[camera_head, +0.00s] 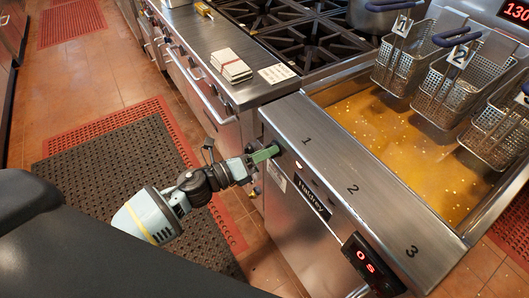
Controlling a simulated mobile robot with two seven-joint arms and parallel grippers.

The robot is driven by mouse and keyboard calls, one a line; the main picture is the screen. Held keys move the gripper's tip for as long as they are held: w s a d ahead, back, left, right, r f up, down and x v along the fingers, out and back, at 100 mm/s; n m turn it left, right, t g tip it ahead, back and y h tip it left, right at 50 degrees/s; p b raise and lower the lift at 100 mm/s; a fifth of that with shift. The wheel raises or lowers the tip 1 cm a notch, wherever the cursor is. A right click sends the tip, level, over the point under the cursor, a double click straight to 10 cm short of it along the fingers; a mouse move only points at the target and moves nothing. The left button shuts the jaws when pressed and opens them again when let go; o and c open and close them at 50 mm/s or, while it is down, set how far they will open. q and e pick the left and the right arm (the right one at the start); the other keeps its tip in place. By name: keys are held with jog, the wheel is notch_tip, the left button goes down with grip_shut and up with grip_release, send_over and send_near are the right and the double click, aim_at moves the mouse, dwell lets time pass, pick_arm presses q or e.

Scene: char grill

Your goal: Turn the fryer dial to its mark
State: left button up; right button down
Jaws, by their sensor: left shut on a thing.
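The fryer (300,224) has a steel front ledge numbered 1, 2 and 3. My left gripper (266,154) reaches in from the left, its green fingers at the front panel below the number 1. It is shut on the fryer dial, which is mostly hidden by the fingers. The dial's pointer and mark cannot be made out. A display (367,261) with red digits, seemingly 05, sits on the front panel farther right. My right gripper is not in view.
Wire baskets with blue handles, two tagged 1 (402,27) and 2 (459,56), hang over the oil vat (385,135). A burner range (290,35) stands behind. Floor mats (95,170) lie left. A dark shape covers the lower left.

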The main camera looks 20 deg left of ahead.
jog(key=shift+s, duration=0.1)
pick_arm(q)
jog(key=o, duration=1)
jog(key=b+v, duration=0.1)
jog(key=v, duration=0.6)
jog(key=shift+s+a, duration=0.25)
jog(key=shift+s, duration=0.1)
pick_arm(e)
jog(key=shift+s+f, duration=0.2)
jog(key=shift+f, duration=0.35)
